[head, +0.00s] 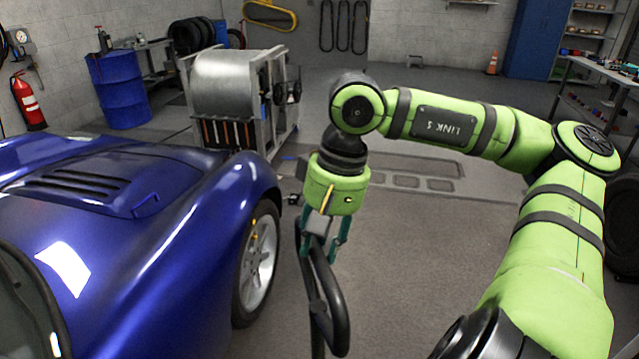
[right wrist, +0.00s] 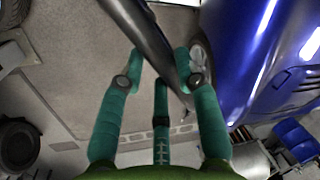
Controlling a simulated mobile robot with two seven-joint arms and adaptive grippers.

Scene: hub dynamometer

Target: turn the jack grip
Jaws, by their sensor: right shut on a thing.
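The jack grip is a black, curved, loop-like bar (head: 333,298) standing in front of me, right of the blue car's front wheel. My right gripper (head: 321,243) comes down on its upper end from above, with teal fingers on both sides of it. In the right wrist view, the dark bar (right wrist: 148,40) runs slantwise between the fingers of my right gripper (right wrist: 158,62), which is shut on it. The bar's lower part leaves the head view at the bottom, and the jack's body is out of sight. My left gripper is not in view.
A blue car (head: 150,215) fills the left side, its front wheel (head: 257,262) close to the bar. A roller machine (head: 235,95) stands behind. The floor (head: 430,240) is clear right of the bar.

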